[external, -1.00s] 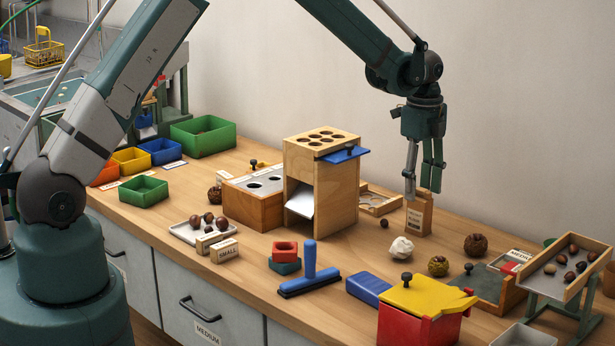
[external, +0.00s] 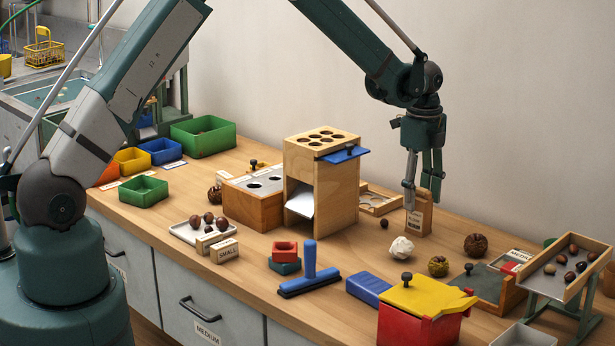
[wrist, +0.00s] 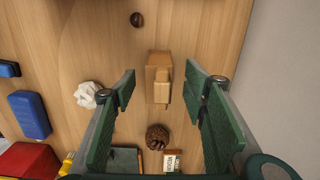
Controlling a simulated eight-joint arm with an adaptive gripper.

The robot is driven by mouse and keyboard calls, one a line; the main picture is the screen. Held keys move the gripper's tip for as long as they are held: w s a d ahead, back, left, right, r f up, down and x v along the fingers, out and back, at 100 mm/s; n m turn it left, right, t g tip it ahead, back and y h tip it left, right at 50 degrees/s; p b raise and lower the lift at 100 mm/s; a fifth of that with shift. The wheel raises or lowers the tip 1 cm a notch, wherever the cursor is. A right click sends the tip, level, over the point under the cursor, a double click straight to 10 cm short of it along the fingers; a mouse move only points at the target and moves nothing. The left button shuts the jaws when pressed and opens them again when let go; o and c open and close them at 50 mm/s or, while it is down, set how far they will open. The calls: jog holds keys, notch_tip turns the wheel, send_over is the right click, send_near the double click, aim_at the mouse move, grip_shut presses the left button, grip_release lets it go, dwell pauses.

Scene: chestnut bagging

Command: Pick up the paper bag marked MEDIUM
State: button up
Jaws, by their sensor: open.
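A small brown paper bag (external: 419,219) with a dark printed label stands upright near the back edge of the worktop; its marking is too small to read for certain. My gripper (external: 422,205) points down at the bag in the external view, its fingers overlapping the bag's upper part. In the wrist view the bag (wrist: 158,72) lies between the lines of the fingers and beyond their tips. My gripper (wrist: 160,85) is open there, with a gap between each finger and the bag. Contact with the bag is not visible.
A crumpled white paper ball (external: 402,247) and a chestnut (external: 384,223) lie left of the bag. A dark brown burr (external: 475,244) stands to its right. The wooden tower with holes (external: 321,185) stands further left. The wall is close behind.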

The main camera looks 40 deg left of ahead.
aim_at(419, 214)
jog(key=shift+s+d+f+b, duration=0.1)
jog(key=shift+f+b, duration=0.25)
jog(key=shift+f, duration=0.95)
jog(key=shift+d+f+b, duration=0.1)
jog(key=shift+f+b, duration=0.2)
jog(key=shift+f, duration=1)
jog(key=c, duration=1)
